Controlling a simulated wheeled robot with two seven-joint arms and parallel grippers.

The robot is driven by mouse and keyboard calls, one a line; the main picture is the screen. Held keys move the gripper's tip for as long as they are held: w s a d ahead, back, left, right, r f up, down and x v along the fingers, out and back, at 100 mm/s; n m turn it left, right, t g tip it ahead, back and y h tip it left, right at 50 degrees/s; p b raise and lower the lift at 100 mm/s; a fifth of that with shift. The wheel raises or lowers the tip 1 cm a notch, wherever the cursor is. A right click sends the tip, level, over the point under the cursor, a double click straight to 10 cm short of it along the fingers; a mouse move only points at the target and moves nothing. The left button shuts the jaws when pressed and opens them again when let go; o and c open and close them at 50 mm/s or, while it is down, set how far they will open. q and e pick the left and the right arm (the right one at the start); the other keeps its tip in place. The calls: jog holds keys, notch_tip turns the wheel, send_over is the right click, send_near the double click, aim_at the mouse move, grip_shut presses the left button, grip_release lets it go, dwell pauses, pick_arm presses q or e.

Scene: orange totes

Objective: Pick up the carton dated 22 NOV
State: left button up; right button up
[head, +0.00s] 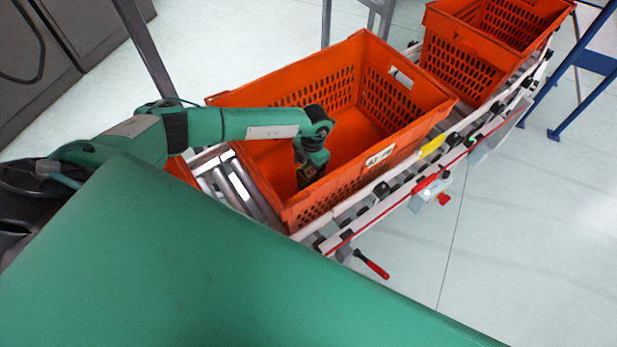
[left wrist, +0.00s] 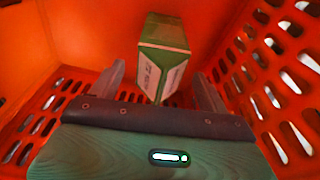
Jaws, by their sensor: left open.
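A green and white carton (left wrist: 163,55) stands inside the near orange tote (head: 400,140), by the tote's wall in the left wrist view. Print shows on its faces, but I cannot read a date. My left gripper (head: 307,172) reaches down into this tote. In the left wrist view my left gripper (left wrist: 160,70) is open, with one finger on each side of the carton's lower part and a gap on both sides. In the head view the gripper and arm hide the carton, or most of it. My right gripper is not in view.
The near tote has perforated walls and sits on a roller conveyor (head: 232,180). A second orange tote (head: 462,65) stands farther along at the upper right. A red-handled lever (head: 372,264) sticks out from the conveyor's near side. Open floor lies to the right.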

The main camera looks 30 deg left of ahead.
pick_arm(q)
grip_shut()
dwell(0.3)
jog(key=shift+r, duration=0.1)
